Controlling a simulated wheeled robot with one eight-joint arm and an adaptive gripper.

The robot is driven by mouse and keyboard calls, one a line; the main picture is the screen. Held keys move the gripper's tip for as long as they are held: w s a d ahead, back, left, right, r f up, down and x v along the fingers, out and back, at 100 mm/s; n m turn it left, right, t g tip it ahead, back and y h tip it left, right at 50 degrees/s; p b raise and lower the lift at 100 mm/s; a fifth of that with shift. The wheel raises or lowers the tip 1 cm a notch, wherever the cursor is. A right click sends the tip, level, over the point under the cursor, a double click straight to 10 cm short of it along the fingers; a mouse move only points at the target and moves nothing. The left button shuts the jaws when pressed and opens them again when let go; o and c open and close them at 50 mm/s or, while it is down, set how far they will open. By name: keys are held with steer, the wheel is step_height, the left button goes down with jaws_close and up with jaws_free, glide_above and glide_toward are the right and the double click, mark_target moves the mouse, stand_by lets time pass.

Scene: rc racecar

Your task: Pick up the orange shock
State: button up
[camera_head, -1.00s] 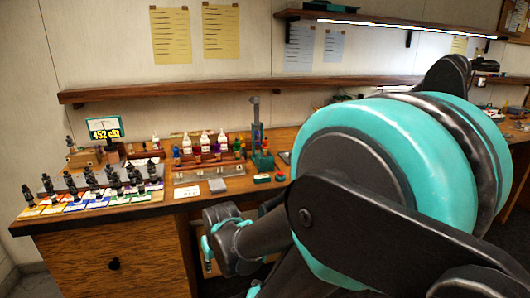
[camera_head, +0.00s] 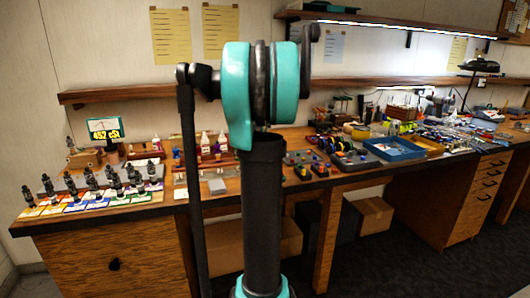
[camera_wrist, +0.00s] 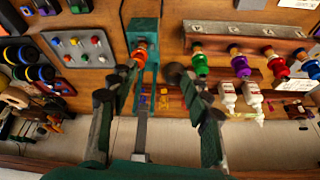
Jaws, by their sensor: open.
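In the wrist view, an orange piece (camera_wrist: 140,47), which looks like the orange shock, sits in a dark green stand (camera_wrist: 145,28) on the bench. My gripper (camera_wrist: 150,73) is open, its fingertips either side of the stand's line and just short of the orange piece. Nothing is held between the fingers. Whether a fingertip touches the stand is unclear. Green (camera_wrist: 200,65), purple (camera_wrist: 240,66) and red (camera_wrist: 276,62) shocks stand in a row to the right. In the head view my arm hides the stand, the orange piece and my gripper.
White bottles (camera_wrist: 252,95) stand close to the right finger. A grey button box (camera_wrist: 78,45) and dark-and-coloured rolls (camera_wrist: 35,72) lie left. In the head view, black shocks (camera_head: 115,183) stand on cards at left, and a blue tray (camera_head: 395,149) lies right.

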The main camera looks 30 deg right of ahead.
steer(key=d+r, duration=0.2)
steer(key=d, duration=0.2)
steer(key=shift+m, duration=0.3)
steer(key=x, duration=1.1)
steer(key=shift+w+f, duration=0.2)
steer(key=shift+w, duration=0.1)
steer(key=shift+s+x, duration=0.15)
steer(key=shift+x, duration=1.15)
steer(key=shift+s+x, duration=0.15)
steer(key=shift+x, duration=1.15)
steer(key=shift+d+f, duration=0.1)
steer(key=shift+d, duration=0.05)
steer(key=shift+c, duration=0.5)
jaws_close()
